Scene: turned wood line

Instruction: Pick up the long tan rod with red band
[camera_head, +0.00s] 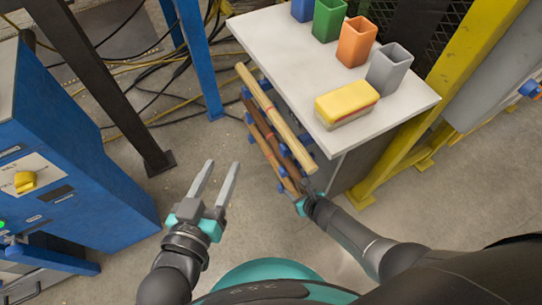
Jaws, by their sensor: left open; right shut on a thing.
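A long tan rod (274,115) slants along the side of the white table, the uppermost of several rods there. I cannot make out a red band on it. Darker brown rods (268,146) lie below it, beside blue holders. My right gripper (306,188) is at the near, lower ends of the rods and shut on one of them; its fingers are partly hidden, and I cannot tell which rod it holds. My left gripper (219,172) is open and empty above the floor, left of the rods, with its fingers pointing away from me.
The white table (270,38) carries green (328,20), orange (356,42) and grey (389,68) cups, a blue one at the back, and a yellow-topped block (346,103). A blue machine (75,160) stands left. Yellow framing (410,120) is at right. Cables lie on the floor behind.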

